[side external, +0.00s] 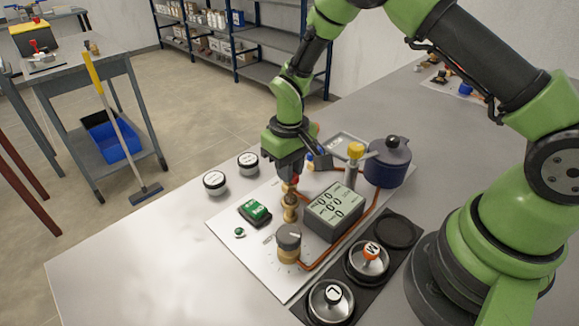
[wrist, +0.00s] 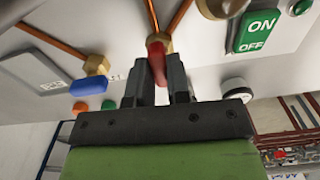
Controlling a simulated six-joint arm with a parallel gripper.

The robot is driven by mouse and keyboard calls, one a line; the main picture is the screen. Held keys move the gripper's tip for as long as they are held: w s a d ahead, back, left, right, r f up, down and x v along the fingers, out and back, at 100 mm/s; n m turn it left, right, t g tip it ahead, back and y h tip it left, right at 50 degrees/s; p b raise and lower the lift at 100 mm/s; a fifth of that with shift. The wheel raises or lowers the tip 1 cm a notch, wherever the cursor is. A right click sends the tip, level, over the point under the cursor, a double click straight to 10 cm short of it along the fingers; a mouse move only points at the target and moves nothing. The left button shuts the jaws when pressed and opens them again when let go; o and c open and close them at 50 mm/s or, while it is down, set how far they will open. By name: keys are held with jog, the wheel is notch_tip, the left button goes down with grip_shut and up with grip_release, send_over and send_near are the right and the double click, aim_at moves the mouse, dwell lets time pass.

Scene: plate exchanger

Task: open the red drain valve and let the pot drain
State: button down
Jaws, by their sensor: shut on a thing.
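The red drain valve handle (wrist: 157,58) sits on a brass fitting and lies between my two fingers in the wrist view. My gripper (wrist: 156,88) is shut on it. In the side view my gripper (side external: 289,172) points down at the brass fittings (side external: 290,208) on the white board, and only a small bit of red shows below the fingers. The dark blue lidded pot (side external: 386,168) stands at the right back of the board. Its inside and any liquid are hidden. The handle's turn angle is hard to tell.
A grey display box (side external: 334,212) stands right of the valve, with a knob (side external: 289,238) in front. A yellow-topped valve (side external: 355,152) and a blue valve handle (wrist: 88,86) are near. A green ON/OFF switch (side external: 255,212) is on the left. A black tray (side external: 398,232) holds lidded pans.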

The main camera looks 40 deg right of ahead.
jog(key=shift+n, duration=0.4)
jog(key=c, duration=1.1)
grip_release()
notch_tip(320, 180, up, 10)
notch_tip(320, 180, up, 7)
jog(key=t, duration=0.2)
send_over(299, 176)
jog(key=s+r+m+t+y, duration=0.1)
jog(key=s+r+m+t, duration=0.2)
jog(key=s+r, duration=0.75)
jog(key=s+t, duration=0.1)
jog(key=s, duration=0.2)
jog(key=s+m+t+y, duration=0.1)
jog(key=s, duration=0.3)
jog(key=shift+s+f, duration=0.2)
jog(key=shift+s, duration=0.1)
